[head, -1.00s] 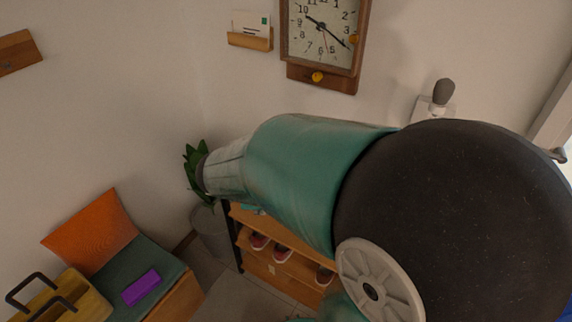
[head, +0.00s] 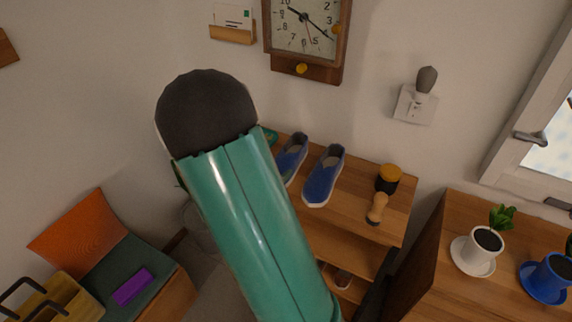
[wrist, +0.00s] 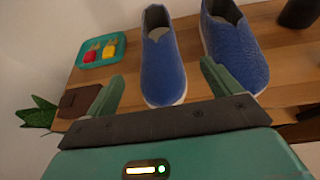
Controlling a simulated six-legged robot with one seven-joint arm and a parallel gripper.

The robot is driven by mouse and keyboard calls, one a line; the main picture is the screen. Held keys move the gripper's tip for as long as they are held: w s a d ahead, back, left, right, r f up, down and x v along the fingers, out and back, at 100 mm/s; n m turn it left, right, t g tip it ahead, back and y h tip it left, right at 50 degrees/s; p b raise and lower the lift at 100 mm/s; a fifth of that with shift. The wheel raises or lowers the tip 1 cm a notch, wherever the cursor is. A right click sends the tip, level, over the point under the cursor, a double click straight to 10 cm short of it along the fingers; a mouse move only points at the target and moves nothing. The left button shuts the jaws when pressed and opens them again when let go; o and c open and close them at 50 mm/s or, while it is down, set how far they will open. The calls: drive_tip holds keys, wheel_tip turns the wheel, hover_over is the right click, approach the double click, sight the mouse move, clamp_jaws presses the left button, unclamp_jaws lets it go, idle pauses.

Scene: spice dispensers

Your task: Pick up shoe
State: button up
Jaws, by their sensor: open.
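A pair of blue slip-on shoes with white soles stands on top of a wooden shoe rack. In the head view the left shoe (head: 291,158) is partly hidden by my arm, and the right shoe (head: 323,177) is in full view. In the wrist view the left shoe (wrist: 162,62) lies ahead of my gripper (wrist: 157,84), its toe towards the space between the spread fingers. The right shoe (wrist: 236,48) is beyond the right finger. My gripper is open and empty. In the head view its fingers are not visible.
On the rack top (head: 348,203) are a dark jar with a yellow lid (head: 388,178) and a wooden-handled brush (head: 377,208). In the wrist view a teal tray (wrist: 101,50) with small items and a brown wallet-like object (wrist: 78,101) lie left of the shoes.

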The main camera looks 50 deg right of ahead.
sight(285, 156)
drive_tip(key=x, duration=0.5)
drive_tip(key=shift+w+d+f, duration=0.15)
drive_tip(key=shift+d+f, duration=0.1)
drive_tip(key=shift+d, duration=0.1)
drive_tip(key=x, duration=0.5)
drive_tip(key=shift+w+d+r, duration=0.15)
drive_tip(key=shift+w+d, duration=0.1)
drive_tip(key=shift+d, duration=0.05)
drive_tip(key=shift+c, duration=0.3)
drive_tip(key=c, duration=1.1)
drive_tip(key=shift+c, duration=0.3)
drive_tip(key=shift+r, duration=0.15)
